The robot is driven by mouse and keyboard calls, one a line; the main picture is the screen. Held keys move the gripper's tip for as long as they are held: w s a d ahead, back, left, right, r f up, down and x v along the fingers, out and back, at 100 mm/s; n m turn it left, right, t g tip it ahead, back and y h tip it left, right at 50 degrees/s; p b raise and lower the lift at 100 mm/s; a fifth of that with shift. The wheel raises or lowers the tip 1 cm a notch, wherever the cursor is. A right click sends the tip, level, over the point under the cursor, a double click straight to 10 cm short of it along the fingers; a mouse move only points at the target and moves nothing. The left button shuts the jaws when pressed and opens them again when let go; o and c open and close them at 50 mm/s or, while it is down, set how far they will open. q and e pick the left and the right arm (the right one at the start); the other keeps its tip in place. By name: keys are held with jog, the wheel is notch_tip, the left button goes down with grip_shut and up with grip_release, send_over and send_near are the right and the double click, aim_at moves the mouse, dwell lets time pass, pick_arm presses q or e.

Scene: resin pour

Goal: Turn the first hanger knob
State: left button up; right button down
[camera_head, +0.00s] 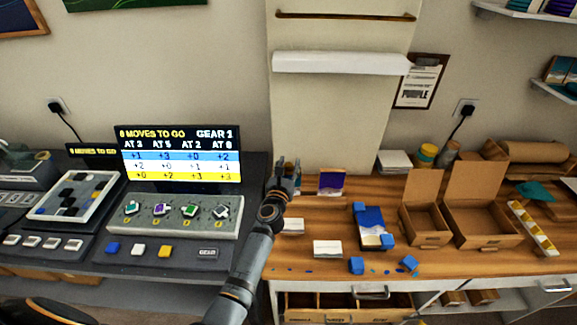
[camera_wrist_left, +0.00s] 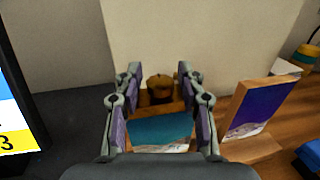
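My left gripper (camera_head: 287,175) reaches over the left end of the wooden bench. In the left wrist view its two fingers (camera_wrist_left: 160,98) are apart, with a round brown knob (camera_wrist_left: 160,86) between their tips and a visible gap on each side. Below the knob, a teal panel with a pale lower edge (camera_wrist_left: 160,130) lies between the fingers on a wooden holder. The gripper largely hides this panel in the head view. A second panel, purple with a wooden edge (camera_wrist_left: 250,110), stands to the right; it also shows in the head view (camera_head: 331,183). My right gripper is not in view.
A lit screen (camera_head: 180,153) and a grey box with several knobs (camera_head: 174,215) stand on the dark desk at left. White blocks (camera_head: 327,249), blue cubes (camera_head: 356,265) and open cardboard boxes (camera_head: 425,223) are on the bench.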

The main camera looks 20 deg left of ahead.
pick_arm(q)
jog(key=c, duration=0.5)
grip_shut()
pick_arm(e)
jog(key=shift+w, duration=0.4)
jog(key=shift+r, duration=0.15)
